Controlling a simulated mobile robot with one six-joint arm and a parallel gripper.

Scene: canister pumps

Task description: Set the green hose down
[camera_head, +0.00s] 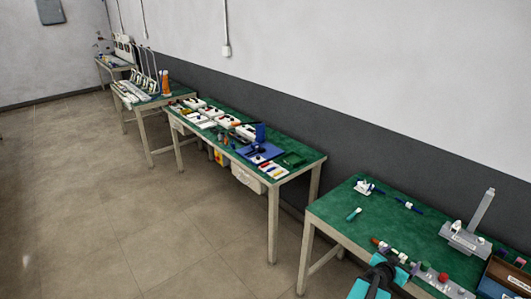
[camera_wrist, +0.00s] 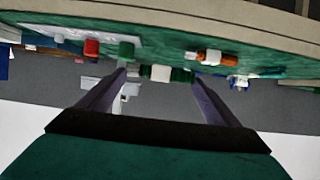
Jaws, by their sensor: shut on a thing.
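My gripper (camera_wrist: 160,79) is shut on a short cylinder lying across between its fingertips, the green hose (camera_wrist: 159,73), with a pale middle and dark green ends. In the wrist view the hose shows against the green bench top and the grey wall; I cannot tell whether it touches the bench. In the head view my gripper (camera_head: 391,264) is at the near edge of the right-hand bench (camera_head: 345,232), and the hose cannot be made out clearly there.
Close to the gripper stand a green cap (camera_wrist: 126,50) and a red cap (camera_wrist: 91,48), with an orange-and-white piece (camera_wrist: 211,57) on the other side. A teal piece (camera_head: 354,213) lies farther back. A grey stand (camera_head: 466,238) is at right. The bench's middle is mostly clear.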

